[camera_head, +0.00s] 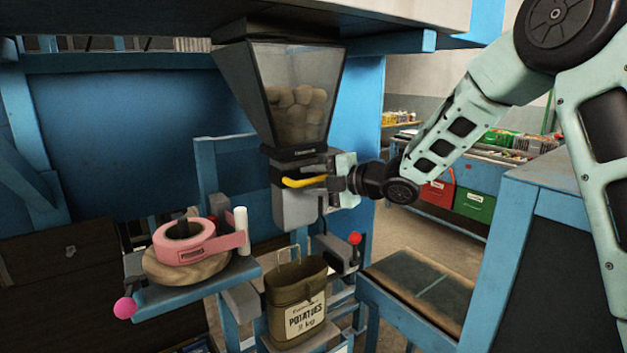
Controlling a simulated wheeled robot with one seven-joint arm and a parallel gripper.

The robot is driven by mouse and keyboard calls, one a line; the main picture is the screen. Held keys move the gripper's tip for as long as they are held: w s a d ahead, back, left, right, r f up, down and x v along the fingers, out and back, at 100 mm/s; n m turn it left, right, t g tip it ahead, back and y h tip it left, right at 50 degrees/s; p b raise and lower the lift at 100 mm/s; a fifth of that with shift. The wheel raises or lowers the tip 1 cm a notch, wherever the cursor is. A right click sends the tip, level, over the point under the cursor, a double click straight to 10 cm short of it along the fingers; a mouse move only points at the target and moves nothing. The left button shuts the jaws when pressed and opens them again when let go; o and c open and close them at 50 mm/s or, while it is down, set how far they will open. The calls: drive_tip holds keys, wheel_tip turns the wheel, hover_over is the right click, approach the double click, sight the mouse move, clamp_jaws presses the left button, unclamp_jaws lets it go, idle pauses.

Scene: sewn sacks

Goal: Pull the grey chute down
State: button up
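The grey chute (292,209) hangs under the dark-framed hopper (250,85), whose clear front shows several potatoes (296,108). A yellow handle (303,182) sticks out across the front of the chute's upper part. My gripper (335,180) reaches in from the right and is at the chute's right side, beside the right end of the yellow handle. Its fingertips overlap the dark and grey parts there, so I cannot tell whether they are closed on anything. An olive sack (283,292) labelled "POTATOES 2 kg" stands upright and open below the chute.
A pink tape roll (185,240) sits on a round wooden disc on a blue bracket at left. A red-knobbed lever (354,239) is right of the sack. A blue bench (540,200) stands at right. Red and green bins (473,205) are behind.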

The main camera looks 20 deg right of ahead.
clamp_jaws()
drive_tip(key=shift+f, duration=0.1)
wheel_tip(320, 180, down, 16)
drive_tip(key=b, duration=1.8)
drive_tip(key=shift+f, duration=0.3)
unclamp_jaws()
